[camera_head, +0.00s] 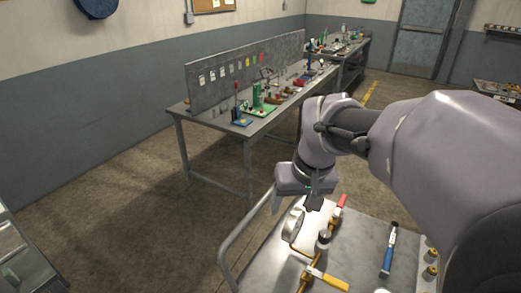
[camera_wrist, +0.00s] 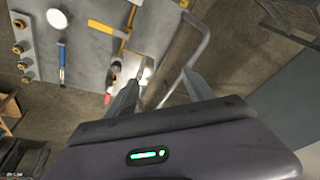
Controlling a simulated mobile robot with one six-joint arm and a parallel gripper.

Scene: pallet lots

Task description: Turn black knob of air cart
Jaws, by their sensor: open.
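The air cart (camera_head: 357,245) is a grey metal top with a tube handle, at the bottom of the head view; its top also shows in the wrist view (camera_wrist: 90,55). A small dark cylinder with a pale top (camera_head: 323,240), possibly the black knob, stands on a brass pipe line beside a pale round-faced part (camera_head: 293,224). My gripper (camera_head: 295,203) is above the cart's left edge, pointing down, with its fingers apart and empty.
A red-handled lever (camera_head: 341,202), a yellow handle (camera_head: 333,281) and a blue-handled tool (camera_head: 389,250) are on the cart. Brass fittings (camera_head: 430,272) line its right side. A workbench (camera_head: 225,120) with a tool panel stands behind.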

